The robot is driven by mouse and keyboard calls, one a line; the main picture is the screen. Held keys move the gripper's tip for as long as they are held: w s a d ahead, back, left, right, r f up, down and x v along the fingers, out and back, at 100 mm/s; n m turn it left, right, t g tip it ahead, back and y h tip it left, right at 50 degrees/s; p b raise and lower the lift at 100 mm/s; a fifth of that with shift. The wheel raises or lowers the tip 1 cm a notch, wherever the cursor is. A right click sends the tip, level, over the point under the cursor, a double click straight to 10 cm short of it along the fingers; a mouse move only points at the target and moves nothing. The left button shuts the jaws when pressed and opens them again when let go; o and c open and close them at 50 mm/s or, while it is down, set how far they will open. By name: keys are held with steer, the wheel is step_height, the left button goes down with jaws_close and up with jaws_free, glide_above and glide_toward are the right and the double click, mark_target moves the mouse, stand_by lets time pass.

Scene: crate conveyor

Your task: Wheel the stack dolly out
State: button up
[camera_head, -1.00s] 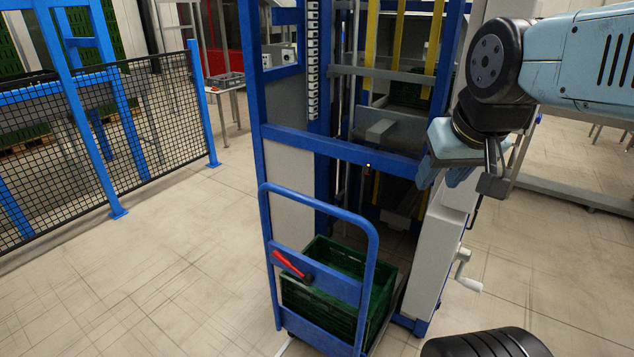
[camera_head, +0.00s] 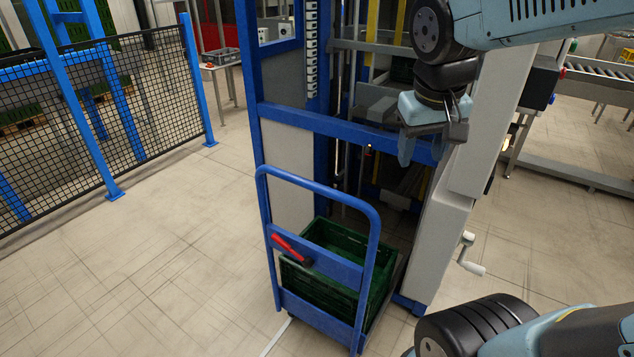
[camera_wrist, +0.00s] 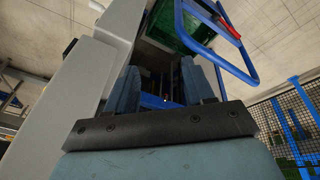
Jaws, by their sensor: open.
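The stack dolly (camera_head: 318,265) is a blue tubular-handled cart with a red lever (camera_head: 290,249) on its cross panel. It stands on the floor at the open front of the blue-framed machine, carrying green crates (camera_head: 345,247). In the wrist view, the dolly's handle (camera_wrist: 222,62) shows at the upper right. My gripper (camera_head: 420,150) is above and to the right of the dolly's handle, in front of the machine's crossbar, apart from the handle. In the wrist view, its two blue fingers (camera_wrist: 160,85) are spread with nothing between them.
The blue machine frame (camera_head: 330,132) stands behind the dolly, with a white cabinet (camera_head: 437,240) and hand crank (camera_head: 470,258) on its right. A black mesh fence (camera_head: 90,130) is at the left. The floor (camera_head: 180,260) left of the dolly is clear.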

steer(key=w+a+f+n+g+h, duration=0.1)
steer(key=w+a+f+g+h, duration=0.3)
steer(key=w, duration=0.4)
steer(key=n+t+h, duration=0.5)
steer(key=t+h, duration=0.4)
glide_toward(317, 184)
steer(key=x, duration=0.4)
steer(key=w+f+x, duration=0.1)
steer(key=x, duration=0.2)
steer(key=a+x, duration=0.1)
steer(key=x, duration=0.3)
steer(key=shift+w+d+f, duration=0.15)
steer(key=shift+w+f, duration=0.2)
steer(key=shift+w, duration=0.05)
jaws_close()
steer(key=shift+d+f, duration=0.1)
